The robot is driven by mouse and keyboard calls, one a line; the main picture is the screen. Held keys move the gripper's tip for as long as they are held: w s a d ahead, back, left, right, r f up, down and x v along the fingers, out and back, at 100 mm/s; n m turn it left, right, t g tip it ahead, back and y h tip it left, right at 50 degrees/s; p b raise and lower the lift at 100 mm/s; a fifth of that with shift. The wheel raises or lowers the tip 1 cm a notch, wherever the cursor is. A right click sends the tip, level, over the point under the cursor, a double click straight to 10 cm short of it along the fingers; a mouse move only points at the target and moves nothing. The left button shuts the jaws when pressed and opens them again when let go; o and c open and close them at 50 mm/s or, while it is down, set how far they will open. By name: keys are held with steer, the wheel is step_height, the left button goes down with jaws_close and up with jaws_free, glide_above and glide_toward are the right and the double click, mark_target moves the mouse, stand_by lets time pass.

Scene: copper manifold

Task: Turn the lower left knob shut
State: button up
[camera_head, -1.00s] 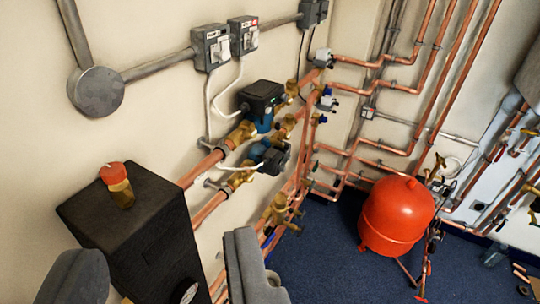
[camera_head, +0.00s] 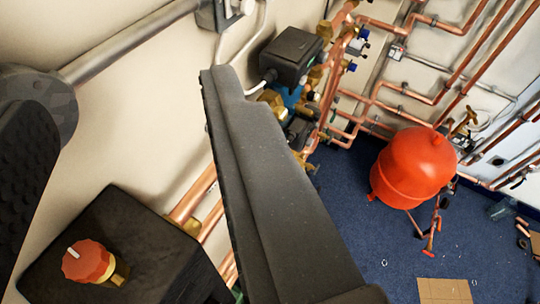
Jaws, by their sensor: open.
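A red knob (camera_head: 88,262) with a pale mark sits on a brass fitting on top of a black box (camera_head: 145,250), at the lower left of the picture. I cannot tell whether it is the knob the task names. My gripper (camera_head: 130,100) is open and empty, with one dark finger at the left edge and the other across the middle. The red knob shows between the fingers, nearer the picture's bottom than the tips. The right finger hides part of the copper pipes (camera_head: 192,198) and brass valves behind it.
A black-topped pump (camera_head: 291,55) is on the pipes just beyond the right finger. A red tank (camera_head: 413,168) stands on the blue floor (camera_head: 340,210), with copper pipes along the far wall. A grey conduit (camera_head: 130,40) runs along the left wall.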

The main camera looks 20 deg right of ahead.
steer(key=w+d+r+m+h+p, duration=0.1)
steer(key=w+d+r+h+p, duration=0.2)
steer(key=w+d+r+p, duration=0.75)
steer(key=w+d+f+n+t+p, duration=0.2)
steer(key=w+d+f+n+t, duration=0.15)
steer(key=w+d+f, duration=1.05)
step_height(320, 180, down, 24)
steer(key=w+d+n+g+y, duration=0.1)
steer(key=d+n+g+y, duration=0.2)
steer(key=y, duration=0.4)
steer(key=s+a+f+g+y, duration=0.1)
steer(key=s+a+f+y, duration=0.1)
steer(key=s+f+y, duration=0.45)
steer(key=s+a+f+g+y, duration=0.15)
steer(key=s+f, duration=0.25)
steer(key=f, duration=0.6)
steer(key=shift+t+h, duration=0.4)
steer(key=shift+h, duration=0.1)
steer(key=p+x, duration=0.1)
steer(key=x, duration=1.2)
steer(key=shift+w+a+f+p, duration=0.1)
steer(key=shift+a+f+p, duration=0.1)
steer(key=shift+a+p, duration=0.15)
